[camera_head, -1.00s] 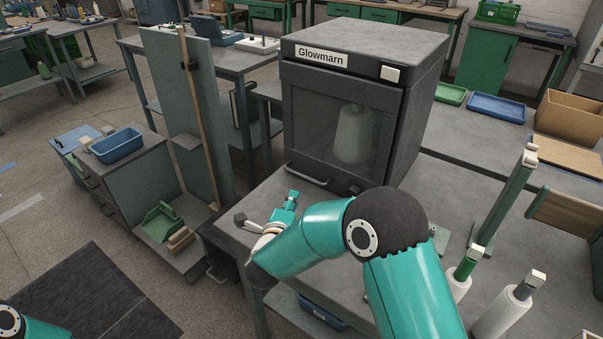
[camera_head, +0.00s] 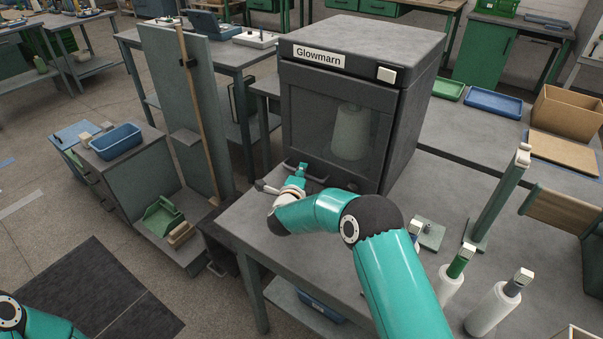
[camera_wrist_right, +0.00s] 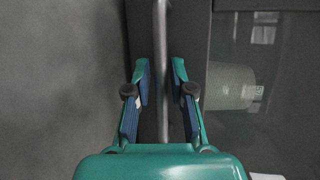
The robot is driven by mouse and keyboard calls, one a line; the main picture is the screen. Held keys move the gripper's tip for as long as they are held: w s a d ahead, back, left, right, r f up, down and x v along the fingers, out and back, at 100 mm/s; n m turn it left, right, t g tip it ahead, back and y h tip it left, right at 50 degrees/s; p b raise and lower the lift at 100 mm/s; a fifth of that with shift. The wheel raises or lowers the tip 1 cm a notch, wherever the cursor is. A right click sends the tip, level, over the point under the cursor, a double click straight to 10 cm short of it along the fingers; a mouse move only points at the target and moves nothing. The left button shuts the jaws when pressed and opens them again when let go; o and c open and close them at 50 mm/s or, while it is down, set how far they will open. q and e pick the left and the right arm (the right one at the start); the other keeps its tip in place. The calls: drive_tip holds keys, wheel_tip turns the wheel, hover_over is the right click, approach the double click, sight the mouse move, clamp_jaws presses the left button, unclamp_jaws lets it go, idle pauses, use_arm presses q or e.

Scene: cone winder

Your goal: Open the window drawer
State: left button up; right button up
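The window drawer (camera_head: 335,122) is the dark front of the grey Glowmarn machine, with a glazed panel and a bar handle along its lower edge. It looks shut. A pale cone (camera_head: 350,132) shows behind the glass, and also in the right wrist view (camera_wrist_right: 230,86). My right gripper (camera_head: 304,172) is at the handle, partly covering it. In the right wrist view, the handle bar (camera_wrist_right: 160,40) runs between the two open fingers (camera_wrist_right: 161,75), with a gap visible on both sides. My left gripper is out of view; only part of that arm shows at lower left.
The machine stands on a grey table (camera_head: 265,215) with free room in front of its left part. White spools (camera_head: 490,308) and a green post (camera_head: 500,200) stand at the right. A tall panel (camera_head: 172,110) with a wooden pole stands at the left.

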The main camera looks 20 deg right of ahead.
drive_tip(key=shift+c, duration=0.2)
clamp_jaws()
drive_tip(key=shift+a+f, duration=0.1)
